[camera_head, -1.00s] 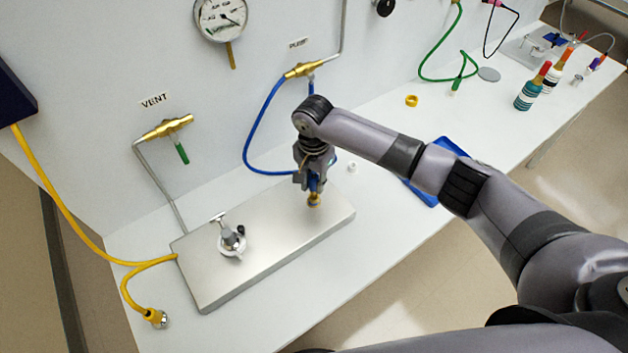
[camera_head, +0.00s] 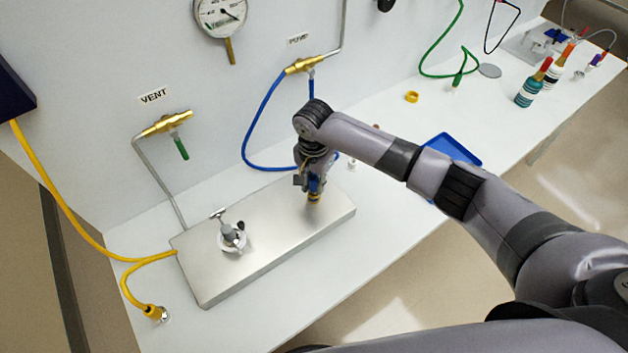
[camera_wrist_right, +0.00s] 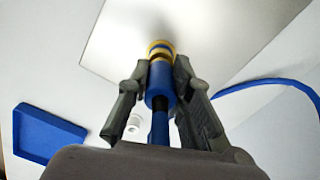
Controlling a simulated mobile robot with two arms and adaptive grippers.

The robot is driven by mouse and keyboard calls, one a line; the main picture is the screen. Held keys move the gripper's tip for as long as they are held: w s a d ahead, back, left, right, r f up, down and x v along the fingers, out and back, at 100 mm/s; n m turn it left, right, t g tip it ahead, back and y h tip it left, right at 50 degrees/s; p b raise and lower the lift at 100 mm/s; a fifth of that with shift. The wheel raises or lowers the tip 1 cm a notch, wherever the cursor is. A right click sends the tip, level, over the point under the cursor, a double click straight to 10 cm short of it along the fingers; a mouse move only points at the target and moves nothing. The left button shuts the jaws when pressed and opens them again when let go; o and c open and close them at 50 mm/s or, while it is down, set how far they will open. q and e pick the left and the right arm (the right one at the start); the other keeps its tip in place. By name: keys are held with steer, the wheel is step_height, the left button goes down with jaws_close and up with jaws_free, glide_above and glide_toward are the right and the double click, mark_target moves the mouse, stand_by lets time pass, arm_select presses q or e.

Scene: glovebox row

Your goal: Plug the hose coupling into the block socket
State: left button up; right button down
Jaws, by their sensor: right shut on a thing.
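My right gripper (camera_head: 314,184) is over the right end of the metal block (camera_head: 275,235), pointing down. It is shut on the blue hose coupling (camera_wrist_right: 159,85), which shows between its fingers in the right wrist view. A yellow and brass ring (camera_wrist_right: 160,48) is at the coupling's far end, at the block's surface. The socket is hidden there, and I cannot tell whether the coupling is seated in it. The blue hose (camera_head: 247,138) loops from the PUMP valve (camera_head: 305,65) towards the gripper. My left gripper is out of view.
A grey clamp-like fitting (camera_head: 231,236) stands on the block's left part. A yellow hose (camera_head: 85,243) ends in a loose connector (camera_head: 155,312) at the front left. A blue tray (camera_head: 453,149), a yellow ring (camera_head: 411,97) and bottles (camera_head: 533,84) stand to the right.

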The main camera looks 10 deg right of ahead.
steer(key=shift+s+f, duration=0.1)
steer(key=shift+f, duration=0.4)
steer(key=c, duration=1.4)
jaws_free()
steer(key=shift+o, duration=0.2)
step_height(320, 180, up, 12)
steer(key=shift+r, duration=0.1)
